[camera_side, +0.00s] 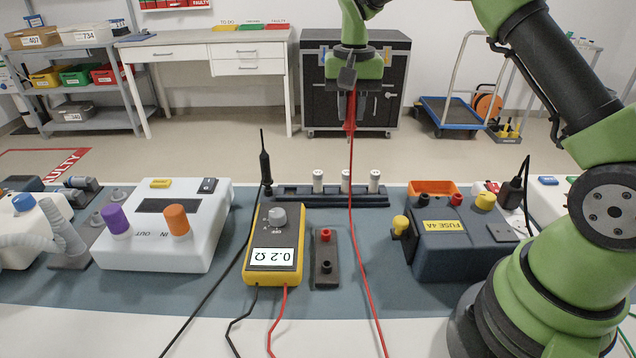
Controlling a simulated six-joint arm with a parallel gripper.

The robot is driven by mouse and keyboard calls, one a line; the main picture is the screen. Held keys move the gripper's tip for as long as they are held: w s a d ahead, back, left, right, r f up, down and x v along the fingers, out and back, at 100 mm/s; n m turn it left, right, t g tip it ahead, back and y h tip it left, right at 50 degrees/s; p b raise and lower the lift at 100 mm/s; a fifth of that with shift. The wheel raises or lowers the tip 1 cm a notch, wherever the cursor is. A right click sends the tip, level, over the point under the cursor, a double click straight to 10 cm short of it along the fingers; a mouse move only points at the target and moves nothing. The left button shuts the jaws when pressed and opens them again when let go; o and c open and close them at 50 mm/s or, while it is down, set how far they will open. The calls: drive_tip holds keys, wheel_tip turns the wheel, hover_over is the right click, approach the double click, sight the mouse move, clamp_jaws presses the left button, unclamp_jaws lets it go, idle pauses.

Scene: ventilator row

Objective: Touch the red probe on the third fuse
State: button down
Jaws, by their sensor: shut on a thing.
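My gripper (350,88) is shut on the red probe (350,112), high above the bench and behind the fuse row as seen here. A red lead runs from the probe down to the front of the bench. Three pale fuses stand upright in a dark rail (290,194): a left one (318,181), a middle one (346,181) and a right one (374,182). The red lead crosses the picture between the middle and right fuses. The probe's tip is too small to tell. The yellow multimeter (273,256) reads 0.2 Ω. The black probe (265,163) stands upright near the rail's left end.
A dark block with red and black sockets (326,262) lies right of the meter. A white unit with purple and orange knobs (160,234) is at left; a dark box labelled FUSE 4A (455,245) is at right. Loose leads cross the front edge.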

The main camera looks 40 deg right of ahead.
drive_tip(key=w+a, duration=0.4)
hover_over(318, 172)
drive_tip(key=shift+f, duration=2.85)
drive_tip(key=shift+f, duration=0.5)
wheel_tip(318, 172, up, 7)
